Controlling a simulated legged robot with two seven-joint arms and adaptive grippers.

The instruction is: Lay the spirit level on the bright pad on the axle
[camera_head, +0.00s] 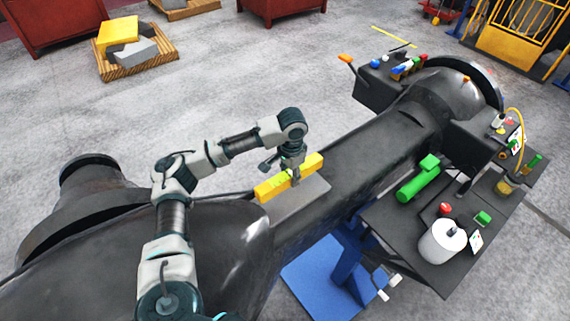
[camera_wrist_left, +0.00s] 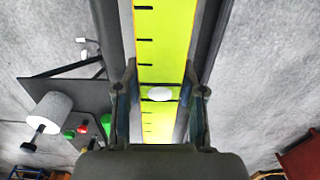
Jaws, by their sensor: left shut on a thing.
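The yellow spirit level (camera_head: 272,187) is in my left gripper (camera_head: 294,177), which is shut on it near its middle. In the left wrist view the level (camera_wrist_left: 160,60) runs lengthwise between the two fingers (camera_wrist_left: 160,105), with black marks and a white oval on its face. The bright pad (camera_head: 306,198) is a light grey patch on top of the dark axle (camera_head: 365,160). The level lies over the pad's far-left edge in the head view, roughly along the axle. I cannot tell whether it touches the pad. My right gripper is not in view.
A dark side table (camera_head: 420,247) at the right holds a white roll (camera_head: 441,243), a green cylinder (camera_head: 418,181) and small items. A blue stand (camera_head: 330,275) is below the axle. A pallet (camera_head: 139,65) with blocks stands at the back left; open floor lies between.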

